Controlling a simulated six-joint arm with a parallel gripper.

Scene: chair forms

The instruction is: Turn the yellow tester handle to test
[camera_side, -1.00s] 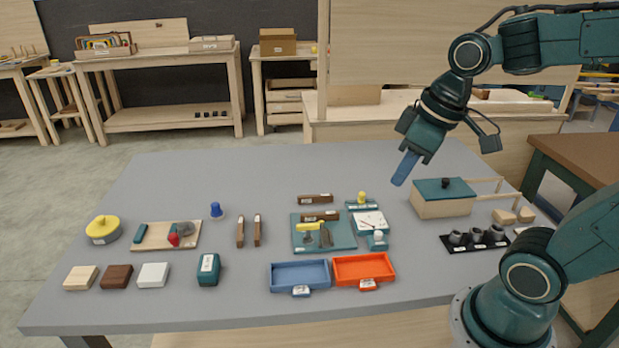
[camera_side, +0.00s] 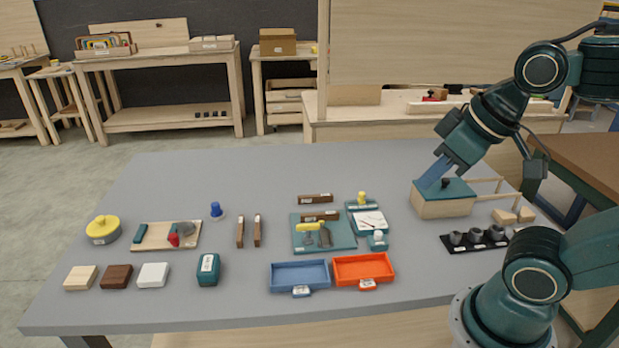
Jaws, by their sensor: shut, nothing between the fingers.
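A yellow handle (camera_side: 311,226) lies across a teal plate (camera_side: 345,240) near the table's middle, beside a brown block and dark grey pieces. A white dial panel (camera_side: 369,222) stands right of the plate, with a small yellow knob (camera_side: 361,198) behind it. My gripper (camera_side: 425,183) is shut and empty, well to the right of the yellow handle. Its blue fingertips point down-left at the teal lid (camera_side: 457,190) of a wooden box (camera_side: 441,208). I cannot tell whether they touch the lid.
Blue (camera_side: 299,273) and orange (camera_side: 363,267) trays lie in front of the plate. A black rack (camera_side: 474,239) with grey cups stands right. Wooden blocks and a yellow-lidded round tin (camera_side: 103,229) are left. The table's back is clear.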

